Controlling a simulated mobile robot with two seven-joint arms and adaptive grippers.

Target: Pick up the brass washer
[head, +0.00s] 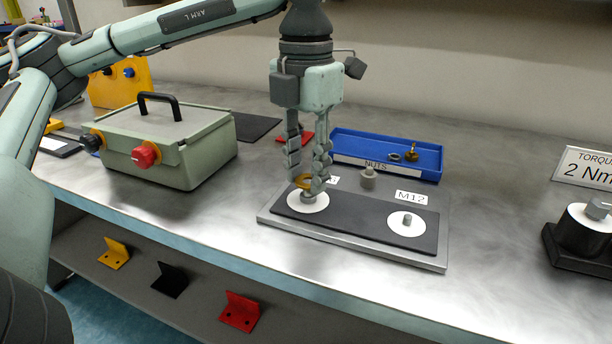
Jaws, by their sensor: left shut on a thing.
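The brass washer (302,181) shows as a small golden ring between the fingertips of my left gripper (308,184). The gripper points straight down and is shut on the washer. It is just above the left white disc (308,204) on the black plate (355,216). A grey stub shows under the fingertips at that disc; I cannot tell whether the washer is around it or clear above it. The fingers hide part of the washer. My right gripper is not in view.
The right white disc (406,224) has a grey peg, with an M12 label (411,197) behind. A blue NUTS tray (385,150) holds small parts. A grey nut (368,178) stands before it. A green case (168,145) stands left; a torque block (582,232) stands right.

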